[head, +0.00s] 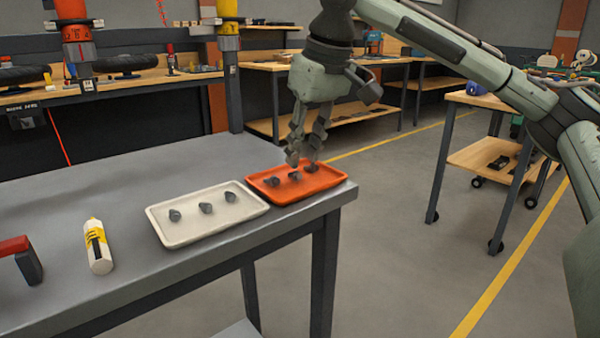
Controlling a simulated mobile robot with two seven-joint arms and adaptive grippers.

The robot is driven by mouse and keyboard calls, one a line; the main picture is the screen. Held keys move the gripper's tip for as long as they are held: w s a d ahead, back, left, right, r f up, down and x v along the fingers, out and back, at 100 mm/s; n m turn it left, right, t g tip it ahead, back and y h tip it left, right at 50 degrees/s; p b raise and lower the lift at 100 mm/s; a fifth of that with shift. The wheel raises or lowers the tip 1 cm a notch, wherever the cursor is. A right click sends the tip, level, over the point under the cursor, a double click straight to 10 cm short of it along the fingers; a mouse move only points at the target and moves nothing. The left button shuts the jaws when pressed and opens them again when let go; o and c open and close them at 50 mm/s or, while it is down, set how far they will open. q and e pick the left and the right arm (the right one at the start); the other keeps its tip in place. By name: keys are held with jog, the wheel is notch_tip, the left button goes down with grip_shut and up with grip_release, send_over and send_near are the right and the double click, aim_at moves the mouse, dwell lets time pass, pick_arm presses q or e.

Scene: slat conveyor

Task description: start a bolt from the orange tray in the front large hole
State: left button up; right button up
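The orange tray (265,192) lies at the right end of the grey table, with a few dark bolts in it. One bolt (271,181) is at its left, another (295,175) near its middle, and one (312,168) at the far right. My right gripper (302,160) points down over the far part of the tray, its fingers apart. The fingertips are close to the middle and far-right bolts; I cannot tell whether they touch either. My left gripper is out of view. The front large hole is not in view.
A white tray (182,234) with three dark parts sits left of the orange one. A white and yellow bottle (97,246) and a red-and-dark object (22,258) are further left. The table (130,188) is clear behind them. Workbenches and a wheeled cart stand beyond.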

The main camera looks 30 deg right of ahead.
aim_at(298, 172)
jog(key=shift+f, duration=0.3)
jog(key=shift+w+f, duration=0.15)
jog(key=shift+f, duration=0.1)
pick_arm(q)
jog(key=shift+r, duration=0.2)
pick_arm(e)
jog(key=shift+x, duration=1.35)
grip_shut()
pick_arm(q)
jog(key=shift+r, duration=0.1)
pick_arm(e)
jog(key=shift+r, duration=0.1)
